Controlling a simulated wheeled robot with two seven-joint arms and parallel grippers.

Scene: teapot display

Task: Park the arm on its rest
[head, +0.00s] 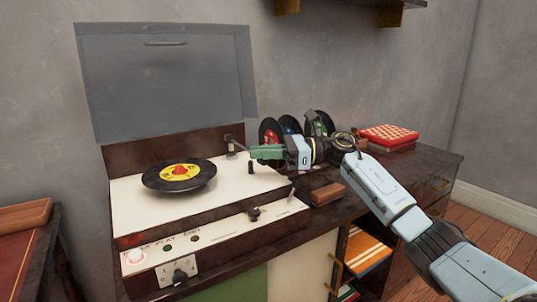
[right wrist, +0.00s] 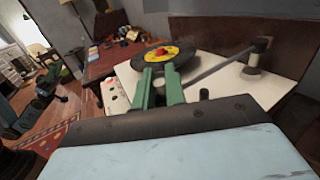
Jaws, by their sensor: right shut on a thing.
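The turntable (head: 140,212) has a cream top plate, and a black record with a yellow label (head: 180,173) lies on its platter. The grey tonearm (right wrist: 222,63) runs from its pivot post (right wrist: 255,52) at the back right of the plate to my right gripper (head: 253,152). The green fingers of my right gripper (right wrist: 160,72) are shut on the tonearm, above the plate and to the right of the record in the head view. The exact grip point is partly hidden by the fingers. A short dark post (head: 250,167) stands on the plate just below the fingers. My left gripper is not in view.
The raised lid (head: 165,80) stands behind the deck. Several records (head: 290,127) stand upright behind my right gripper. A red-and-white box (head: 388,134) and a brown block (head: 327,194) are on the cabinet to the right.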

